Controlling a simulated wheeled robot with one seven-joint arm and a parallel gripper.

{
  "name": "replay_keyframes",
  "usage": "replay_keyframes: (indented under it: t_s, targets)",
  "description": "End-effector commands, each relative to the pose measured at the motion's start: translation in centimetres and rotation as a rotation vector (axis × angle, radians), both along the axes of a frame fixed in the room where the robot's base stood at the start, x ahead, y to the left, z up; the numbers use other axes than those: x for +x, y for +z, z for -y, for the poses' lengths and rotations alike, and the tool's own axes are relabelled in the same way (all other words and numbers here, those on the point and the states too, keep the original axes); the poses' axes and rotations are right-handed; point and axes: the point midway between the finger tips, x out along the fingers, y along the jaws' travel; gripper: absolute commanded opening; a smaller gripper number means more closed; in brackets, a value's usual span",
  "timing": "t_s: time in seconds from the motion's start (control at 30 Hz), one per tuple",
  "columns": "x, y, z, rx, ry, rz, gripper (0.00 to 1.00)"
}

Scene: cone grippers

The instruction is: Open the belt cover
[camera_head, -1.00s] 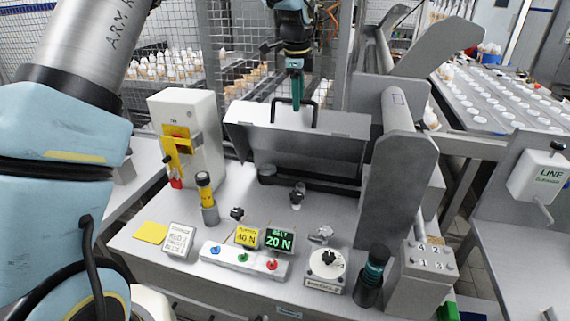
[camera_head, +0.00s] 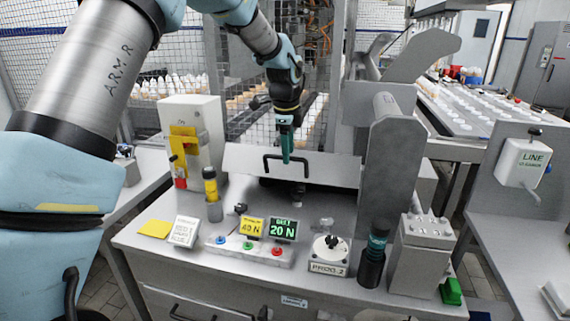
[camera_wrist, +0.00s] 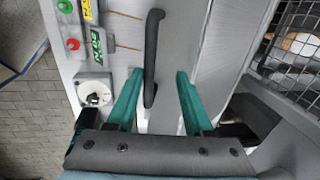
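The belt cover (camera_head: 335,169) is a pale grey panel at the middle of the station, with a black bar handle (camera_head: 272,164) on its face. The handle also shows in the wrist view (camera_wrist: 152,55). My gripper (camera_head: 287,155) has green fingers and is right at the handle. In the wrist view the gripper (camera_wrist: 158,92) is open, and the handle's end lies between the two fingers, nearer the left one. I see a gap on both sides of it, so it is not gripped. Whether a finger touches the cover is unclear.
A white box with a yellow part (camera_head: 186,140) stands left of the cover, and a tall grey housing (camera_head: 392,170) stands close on its right.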

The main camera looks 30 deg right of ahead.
Motion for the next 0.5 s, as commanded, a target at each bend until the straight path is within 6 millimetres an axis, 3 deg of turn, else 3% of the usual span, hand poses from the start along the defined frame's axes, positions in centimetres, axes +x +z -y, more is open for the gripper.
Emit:
replay_keyframes:
  t_s: [0.5]
  targets:
    - [0.06,-0.68,-0.01,-0.002,0.001,0.002,0.47]
